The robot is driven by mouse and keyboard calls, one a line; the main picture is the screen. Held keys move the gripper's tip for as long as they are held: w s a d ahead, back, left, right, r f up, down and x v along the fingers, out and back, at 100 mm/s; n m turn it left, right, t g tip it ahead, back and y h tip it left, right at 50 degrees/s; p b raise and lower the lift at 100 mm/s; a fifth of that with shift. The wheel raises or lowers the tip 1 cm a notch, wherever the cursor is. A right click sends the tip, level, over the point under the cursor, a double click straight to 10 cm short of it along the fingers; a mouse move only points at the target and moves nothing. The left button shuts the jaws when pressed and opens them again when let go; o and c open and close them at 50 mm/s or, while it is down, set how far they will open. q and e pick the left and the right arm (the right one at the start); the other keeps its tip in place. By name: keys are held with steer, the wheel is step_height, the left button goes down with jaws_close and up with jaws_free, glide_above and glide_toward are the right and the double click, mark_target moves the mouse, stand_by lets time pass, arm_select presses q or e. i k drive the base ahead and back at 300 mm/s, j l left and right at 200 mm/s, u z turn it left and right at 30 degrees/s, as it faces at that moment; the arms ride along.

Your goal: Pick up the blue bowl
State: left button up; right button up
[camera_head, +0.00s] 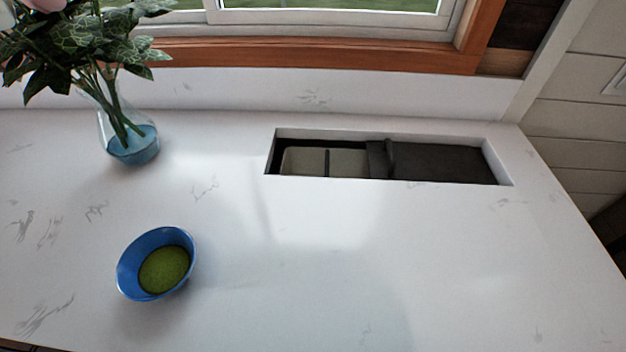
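The blue bowl (130,278) sits on the white marbled counter at the front left in the head view. Its inside bottom is green. Nothing is touching it, and it stands apart from the other objects. Neither of my grippers shows in this view.
A glass vase (132,146) with blue at its base and leafy stems stands behind the bowl at the back left. A rectangular recess (445,164) is cut into the counter (300,290) at the back. A wood-framed window (320,55) is behind. The counter's middle and right are clear.

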mark_target(158, 263)
steer(key=k+j+u, duration=0.1)
steer(key=u, duration=0.4)
steer(key=j+u, duration=0.3)
steer(key=u, duration=0.2)
steer(key=k+j, duration=0.05)
